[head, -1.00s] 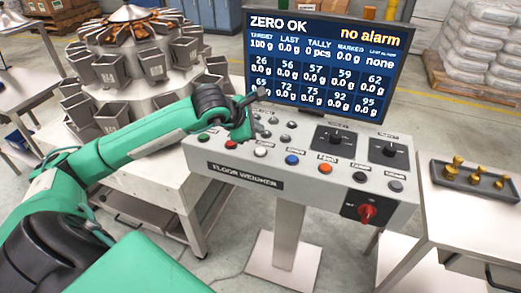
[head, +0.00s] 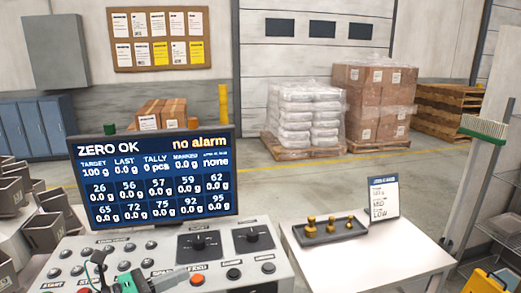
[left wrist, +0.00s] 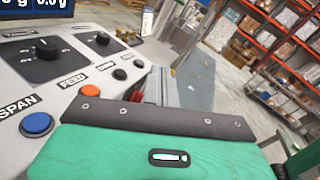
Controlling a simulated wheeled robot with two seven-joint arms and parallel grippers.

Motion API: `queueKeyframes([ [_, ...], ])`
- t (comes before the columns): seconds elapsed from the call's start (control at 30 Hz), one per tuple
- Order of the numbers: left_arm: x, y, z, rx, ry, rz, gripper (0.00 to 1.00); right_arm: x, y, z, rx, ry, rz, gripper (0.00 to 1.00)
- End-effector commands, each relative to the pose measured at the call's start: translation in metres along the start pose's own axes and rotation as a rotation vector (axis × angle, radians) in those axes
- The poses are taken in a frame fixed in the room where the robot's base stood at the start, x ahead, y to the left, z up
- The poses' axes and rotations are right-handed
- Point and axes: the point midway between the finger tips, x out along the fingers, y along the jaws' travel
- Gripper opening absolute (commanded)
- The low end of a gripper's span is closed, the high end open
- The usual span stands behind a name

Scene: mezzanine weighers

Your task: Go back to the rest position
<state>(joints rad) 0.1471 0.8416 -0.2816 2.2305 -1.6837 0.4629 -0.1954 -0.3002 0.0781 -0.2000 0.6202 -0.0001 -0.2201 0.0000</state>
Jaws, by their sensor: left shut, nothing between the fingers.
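My right gripper is in neither view.
The display (head: 158,180) reads "ZERO OK" and "no alarm". A side table (head: 385,262) to the right holds a tray (head: 355,231) of brass weights and a small sign (head: 384,198). Grey hoppers (head: 45,232) stand at the left. Wrapped pallets (head: 305,120) stand at the back.

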Motion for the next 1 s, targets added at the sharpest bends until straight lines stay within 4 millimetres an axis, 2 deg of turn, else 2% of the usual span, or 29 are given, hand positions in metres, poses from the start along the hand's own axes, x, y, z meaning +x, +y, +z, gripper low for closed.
queueKeyframes([
  [0.07, 0.000, -0.015, 0.011, -0.183, -0.162, -0.035, 0.00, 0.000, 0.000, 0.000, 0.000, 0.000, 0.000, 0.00],
  [0.17, -0.008, -0.019, 0.028, -0.422, -0.369, -0.047, 0.00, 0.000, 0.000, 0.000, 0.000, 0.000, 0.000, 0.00],
  [0.27, -0.023, -0.009, 0.036, -0.672, -0.566, -0.025, 0.00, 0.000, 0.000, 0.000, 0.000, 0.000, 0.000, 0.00],
  [0.33, -0.037, 0.004, 0.034, -0.848, -0.696, 0.014, 0.00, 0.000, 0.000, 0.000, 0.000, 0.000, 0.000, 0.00],
  [0.47, -0.065, 0.032, 0.011, -1.180, -0.920, 0.128, 0.00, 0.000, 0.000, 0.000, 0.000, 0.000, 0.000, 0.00],
  [0.57, -0.087, 0.052, -0.025, -1.434, -1.072, 0.257, 0.00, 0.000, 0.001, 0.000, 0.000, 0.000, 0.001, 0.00],
  [0.63, -0.102, 0.061, -0.058, -1.608, -1.165, 0.370, 0.00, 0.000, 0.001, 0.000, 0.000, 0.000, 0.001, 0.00],
  [0.73, -0.122, 0.063, -0.113, -1.851, -1.272, 0.561, 0.00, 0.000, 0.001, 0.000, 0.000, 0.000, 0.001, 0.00],
  [0.9, -0.147, 0.035, -0.205, -2.200, -1.370, 0.926, 0.00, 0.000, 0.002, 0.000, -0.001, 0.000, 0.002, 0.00],
  [1.0, -0.155, 0.010, -0.244, -2.344, -1.377, 1.116, 0.00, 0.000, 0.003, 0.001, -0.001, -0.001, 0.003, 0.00],
])
